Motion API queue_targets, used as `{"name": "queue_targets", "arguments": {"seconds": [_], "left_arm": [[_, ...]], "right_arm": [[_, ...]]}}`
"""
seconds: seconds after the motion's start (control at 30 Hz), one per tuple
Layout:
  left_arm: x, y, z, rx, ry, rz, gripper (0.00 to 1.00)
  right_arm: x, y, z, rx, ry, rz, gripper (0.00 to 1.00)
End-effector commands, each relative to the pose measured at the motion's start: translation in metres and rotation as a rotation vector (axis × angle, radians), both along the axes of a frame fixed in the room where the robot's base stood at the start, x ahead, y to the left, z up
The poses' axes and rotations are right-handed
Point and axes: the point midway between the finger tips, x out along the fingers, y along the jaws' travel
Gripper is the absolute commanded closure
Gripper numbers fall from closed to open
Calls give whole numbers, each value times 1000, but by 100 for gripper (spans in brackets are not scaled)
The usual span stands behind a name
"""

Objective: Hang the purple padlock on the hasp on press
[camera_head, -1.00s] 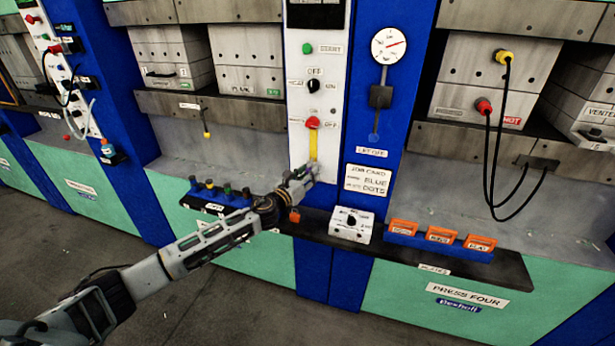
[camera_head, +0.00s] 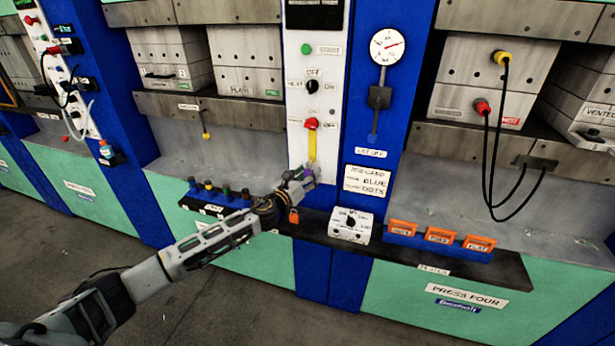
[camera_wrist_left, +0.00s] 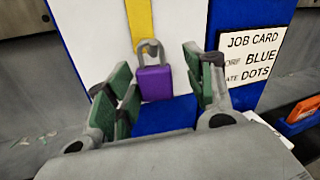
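The purple padlock (camera_wrist_left: 155,84) is upright, with its grey shackle on top, in front of the white panel below the yellow strip (camera_wrist_left: 140,20). My left gripper (camera_wrist_left: 163,92) has its green-padded fingers apart on either side of the padlock. A gap shows at the right finger; the left pad is close to the padlock's edge. In the head view my left gripper (camera_head: 300,181) is at the foot of the white press panel (camera_head: 300,95). The hasp is not clearly visible, so I cannot tell whether the shackle is around it. My right gripper is out of view.
A dark shelf (camera_head: 480,272) below holds an orange padlock (camera_head: 294,216), a white switch box (camera_head: 350,226) and a blue rack (camera_head: 405,240) with orange blocks. Several coloured pegs stand left of the gripper. A job card (camera_head: 367,180) is just right. Black cables hang farther right.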

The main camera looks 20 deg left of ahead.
Motion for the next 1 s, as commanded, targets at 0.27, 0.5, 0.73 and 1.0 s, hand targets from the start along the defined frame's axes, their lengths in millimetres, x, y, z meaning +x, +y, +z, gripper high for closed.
{"name": "queue_targets", "arguments": {"seconds": [0.27, 0.5, 0.73, 1.0], "left_arm": [[0, 0, -1, 0, 1, 0, 41], [-4, 2, -1, 2, 2, 1, 41], [-18, 7, -2, 1, 2, 1, 41], [-41, 13, -2, 1, 2, 1, 41]], "right_arm": [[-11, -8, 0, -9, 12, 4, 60], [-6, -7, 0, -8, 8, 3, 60], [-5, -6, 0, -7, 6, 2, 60], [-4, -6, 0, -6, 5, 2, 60]]}}
